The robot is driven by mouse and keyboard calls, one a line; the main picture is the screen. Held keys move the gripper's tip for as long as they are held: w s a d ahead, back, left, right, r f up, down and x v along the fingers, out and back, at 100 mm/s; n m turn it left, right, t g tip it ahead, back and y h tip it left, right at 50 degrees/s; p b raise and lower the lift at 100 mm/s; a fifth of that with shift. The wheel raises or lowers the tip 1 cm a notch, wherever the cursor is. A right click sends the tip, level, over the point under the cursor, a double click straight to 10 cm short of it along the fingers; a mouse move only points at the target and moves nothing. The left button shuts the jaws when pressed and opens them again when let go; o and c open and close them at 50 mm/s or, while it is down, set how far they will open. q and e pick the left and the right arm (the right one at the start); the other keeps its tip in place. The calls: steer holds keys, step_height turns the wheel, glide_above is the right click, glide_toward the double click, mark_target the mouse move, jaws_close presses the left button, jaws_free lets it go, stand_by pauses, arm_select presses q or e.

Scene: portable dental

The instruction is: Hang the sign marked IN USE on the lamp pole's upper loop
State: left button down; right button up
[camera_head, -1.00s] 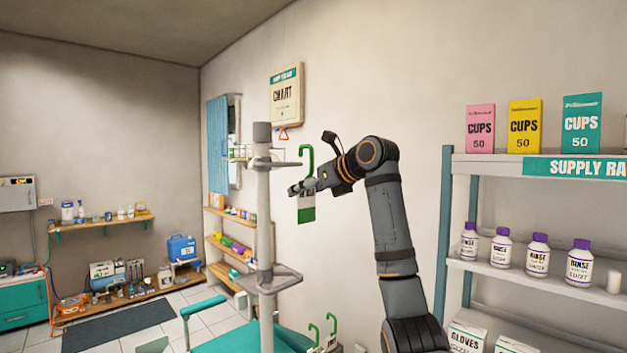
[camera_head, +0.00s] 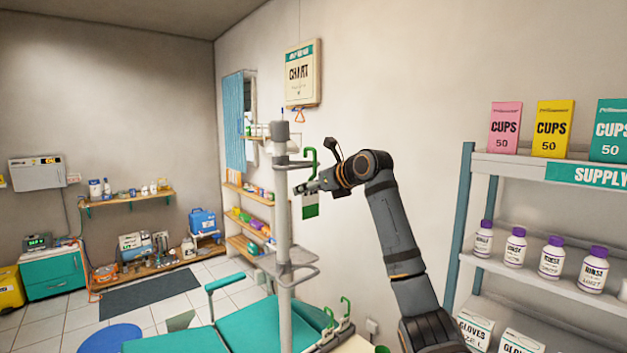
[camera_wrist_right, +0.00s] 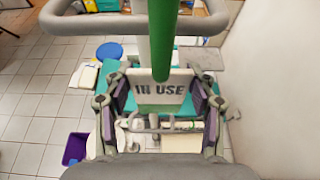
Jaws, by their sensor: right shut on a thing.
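The IN USE sign (camera_wrist_right: 160,88) is a white and green plate with a tall green hook (camera_head: 312,158). My right gripper (camera_head: 304,188) is shut on the plate, with a finger on each side of it in the wrist view (camera_wrist_right: 162,95). The grey lamp pole (camera_head: 283,215) stands just left of the sign. Its upper loop (camera_head: 290,165) sticks out to the right and overlaps the hook in the head view. In the wrist view the hook crosses in front of the loop's bar (camera_wrist_right: 100,25); I cannot tell if they touch. My left gripper is not in view.
Other green-hooked signs (camera_head: 345,308) stand below by the teal chair (camera_head: 245,335). A supply rack (camera_head: 545,168) stands at the right. A chart (camera_head: 302,75) hangs on the wall behind.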

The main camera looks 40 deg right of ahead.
mark_target(311, 197)
steer(key=shift+w+r+p, duration=0.25)
steer(key=shift+w+p, duration=0.05)
steer(key=shift+p, duration=0.45)
arm_select(q)
steer(key=shift+b, duration=1.15)
arm_select(e)
steer(key=shift+w+f, duration=0.15)
steer(key=shift+f, duration=1.55)
steer(key=o, duration=1.2)
